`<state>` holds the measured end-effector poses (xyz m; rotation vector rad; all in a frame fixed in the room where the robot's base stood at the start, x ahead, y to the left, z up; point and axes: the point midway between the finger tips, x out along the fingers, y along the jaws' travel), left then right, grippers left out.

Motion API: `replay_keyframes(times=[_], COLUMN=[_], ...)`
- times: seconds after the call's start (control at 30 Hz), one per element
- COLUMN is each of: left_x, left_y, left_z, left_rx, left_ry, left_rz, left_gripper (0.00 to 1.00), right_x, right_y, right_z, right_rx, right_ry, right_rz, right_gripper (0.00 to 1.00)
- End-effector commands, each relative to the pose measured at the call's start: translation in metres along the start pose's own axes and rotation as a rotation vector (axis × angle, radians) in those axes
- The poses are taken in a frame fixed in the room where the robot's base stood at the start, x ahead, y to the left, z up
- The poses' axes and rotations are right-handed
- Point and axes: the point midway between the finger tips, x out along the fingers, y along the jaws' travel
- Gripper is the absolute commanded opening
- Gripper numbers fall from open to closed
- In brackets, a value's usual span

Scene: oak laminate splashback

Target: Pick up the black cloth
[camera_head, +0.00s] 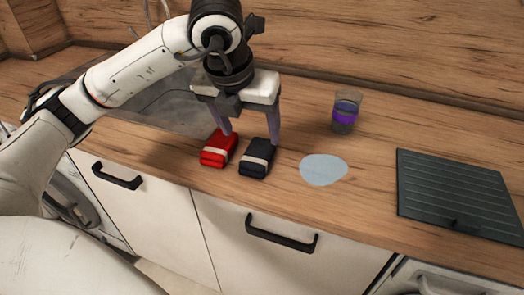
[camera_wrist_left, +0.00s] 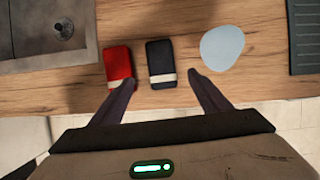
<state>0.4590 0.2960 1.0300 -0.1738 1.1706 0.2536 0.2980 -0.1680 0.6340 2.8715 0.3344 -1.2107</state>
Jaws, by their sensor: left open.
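The black cloth (camera_head: 257,159) is a folded dark bundle with a pale band, lying on the wooden counter. It also shows in the left wrist view (camera_wrist_left: 160,59). A red cloth (camera_head: 219,150) of the same shape lies close to its left, and also shows in the left wrist view (camera_wrist_left: 118,66). My left gripper (camera_head: 250,138) is open and empty above the two cloths. In the left wrist view its fingers (camera_wrist_left: 162,80) spread to either side of the black cloth, the left finger overlapping the red cloth's lower part. My right gripper is in neither view.
A pale blue round patch (camera_head: 323,170) lies right of the black cloth. A glass with a purple band (camera_head: 345,112) stands behind it. A dark ribbed board (camera_head: 459,192) lies at the right. A sink (camera_head: 165,105) is at the left. The counter's front edge is close.

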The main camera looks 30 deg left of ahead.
Motion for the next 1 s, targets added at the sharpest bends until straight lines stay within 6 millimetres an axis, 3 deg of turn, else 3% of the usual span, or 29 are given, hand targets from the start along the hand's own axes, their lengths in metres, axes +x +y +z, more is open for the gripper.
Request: replay_keyframes(times=[0.2,0.47,0.7,1.0], left_x=[0.033,0.054,0.089,0.097], left_y=[0.003,0.001,-0.002,-0.002], left_z=[0.000,-0.001,-0.003,-0.003], left_rx=[-0.005,-0.003,-0.003,-0.002], left_ry=[0.001,0.001,0.002,-0.001], left_rz=[0.011,0.008,0.006,0.004], left_gripper=[0.70,0.70,0.70,0.70], right_x=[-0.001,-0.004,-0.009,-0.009], right_y=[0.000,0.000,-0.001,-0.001], right_z=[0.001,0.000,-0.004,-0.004], right_rx=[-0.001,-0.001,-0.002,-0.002], right_ry=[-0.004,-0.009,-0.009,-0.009], right_rz=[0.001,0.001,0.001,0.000], right_gripper=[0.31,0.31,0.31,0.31])
